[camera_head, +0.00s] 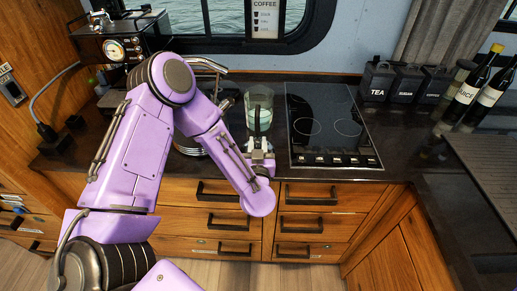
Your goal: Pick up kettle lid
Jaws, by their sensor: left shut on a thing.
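A clear glass vessel (259,105) with a pale greenish rim stands on the dark counter, left of the cooktop. It may be the kettle, but I cannot tell for sure. My left gripper (261,146) is at the counter's front edge, just in front of the vessel's lower part in the picture. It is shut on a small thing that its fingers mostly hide. I cannot make out a separate kettle lid. Whether the gripper touches the vessel is unclear. My right gripper is not in view.
A black cooktop (327,117) lies right of the vessel. Dark canisters (407,80) and bottles (472,84) stand at the back right. A coffee machine (121,45) stands at the back left. Wooden drawers (318,221) are below. My left arm hides part of the counter.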

